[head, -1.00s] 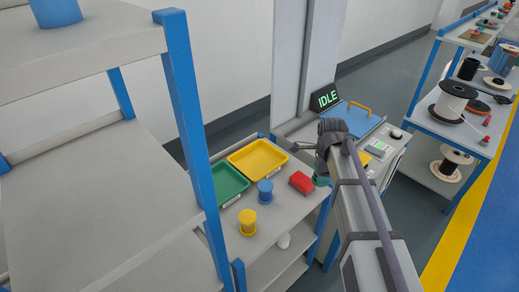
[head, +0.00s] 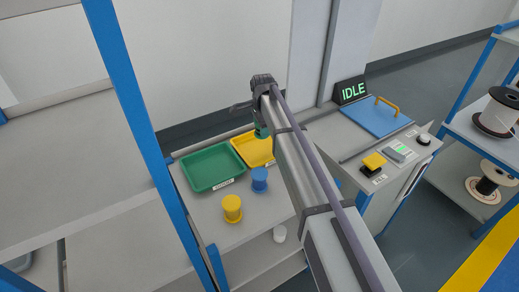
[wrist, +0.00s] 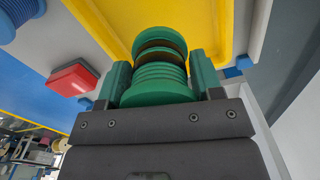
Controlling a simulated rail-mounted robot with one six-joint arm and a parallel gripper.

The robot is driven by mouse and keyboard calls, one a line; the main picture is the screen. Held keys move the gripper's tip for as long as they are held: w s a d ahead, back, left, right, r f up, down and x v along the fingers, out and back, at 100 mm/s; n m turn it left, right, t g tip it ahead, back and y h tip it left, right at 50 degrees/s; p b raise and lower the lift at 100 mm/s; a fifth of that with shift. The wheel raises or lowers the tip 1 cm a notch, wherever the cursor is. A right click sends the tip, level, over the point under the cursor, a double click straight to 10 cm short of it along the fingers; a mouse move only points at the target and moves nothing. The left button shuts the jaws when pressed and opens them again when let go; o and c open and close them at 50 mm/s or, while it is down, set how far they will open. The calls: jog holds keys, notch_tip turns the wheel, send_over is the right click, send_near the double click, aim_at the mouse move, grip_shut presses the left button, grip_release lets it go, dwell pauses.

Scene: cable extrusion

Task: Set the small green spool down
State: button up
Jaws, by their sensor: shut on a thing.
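The small green spool (wrist: 158,84) is between the two fingers of my gripper (wrist: 161,76), which is shut on it. In the wrist view the yellow tray (wrist: 222,22) lies behind the spool. In the head view the spool (head: 261,132) shows as a small green patch below the wrist, in front of the yellow tray (head: 247,152). My arm covers part of that tray. I cannot tell how high the spool is above it.
A green tray (head: 212,169) stands left of the yellow one. A blue spool (head: 259,179) and a yellow spool (head: 232,208) stand in front on the shelf. A red block (wrist: 72,78) shows in the wrist view. A blue shelf post (head: 135,110) rises at the left.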

aim_at(262, 148)
notch_tip(262, 148, down, 8)
jog(key=b, duration=0.5)
jog(key=shift+r, duration=0.5)
jog(key=shift+c, duration=0.4)
jog(key=shift+f, duration=0.3)
jog(key=o, duration=1)
jog(key=shift+r, duration=0.15)
jog(key=shift+o, duration=0.2)
notch_tip(262, 148, up, 13)
jog(key=p, duration=1.2)
jog(key=shift+f, duration=0.3)
